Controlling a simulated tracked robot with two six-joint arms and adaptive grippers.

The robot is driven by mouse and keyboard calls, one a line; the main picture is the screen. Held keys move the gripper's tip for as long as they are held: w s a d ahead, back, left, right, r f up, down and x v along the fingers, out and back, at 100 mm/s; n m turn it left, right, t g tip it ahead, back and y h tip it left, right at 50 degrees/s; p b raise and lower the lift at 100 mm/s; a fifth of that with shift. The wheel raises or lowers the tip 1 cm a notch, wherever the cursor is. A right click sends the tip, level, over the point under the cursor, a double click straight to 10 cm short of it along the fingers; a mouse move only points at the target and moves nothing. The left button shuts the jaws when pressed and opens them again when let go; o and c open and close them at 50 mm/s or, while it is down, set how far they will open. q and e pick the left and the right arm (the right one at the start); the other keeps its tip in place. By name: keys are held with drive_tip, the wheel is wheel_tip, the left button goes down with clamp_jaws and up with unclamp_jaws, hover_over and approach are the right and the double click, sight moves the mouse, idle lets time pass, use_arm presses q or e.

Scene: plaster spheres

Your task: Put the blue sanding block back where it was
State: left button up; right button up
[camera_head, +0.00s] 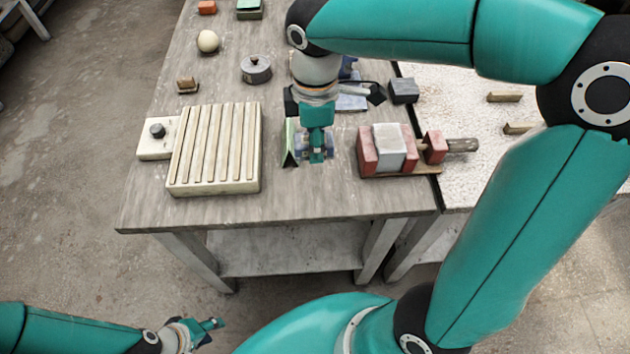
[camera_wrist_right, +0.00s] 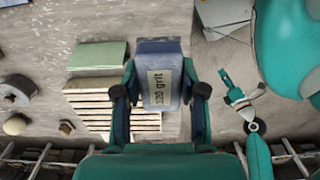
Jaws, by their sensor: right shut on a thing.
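The blue sanding block (camera_wrist_right: 158,85), labelled "120 grit", is between the fingers of my right gripper (camera_wrist_right: 160,100), which is shut on it. In the head view my right gripper (camera_head: 316,155) points down over the wooden table, and parts of the blue block (camera_head: 300,145) show beside its fingers. Whether the block touches the table cannot be told. A green block (camera_head: 289,140) is close to its left; it also shows in the right wrist view (camera_wrist_right: 97,56). My left gripper (camera_head: 212,325) is low at the bottom left, away from the table; its jaws are too small to read.
A slatted wooden rack (camera_head: 215,148) lies left of my right gripper. A red clamp-like holder (camera_head: 366,150) with a pale block is to the right. A grey round tin (camera_head: 256,69), an egg-like ball (camera_head: 208,41) and a dark grey block (camera_head: 403,90) are further back.

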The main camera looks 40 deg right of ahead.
sight(316, 192)
wheel_tip(316, 192, down, 15)
drive_tip(key=shift+d+b, duration=0.1)
drive_tip(key=shift+b, duration=0.25)
drive_tip(key=shift+f, duration=0.1)
drive_tip(key=o, duration=1.2)
wheel_tip(316, 192, up, 12)
drive_tip(key=shift+r+p, duration=0.15)
drive_tip(key=shift+p, duration=0.25)
drive_tip(key=shift+s, duration=0.1)
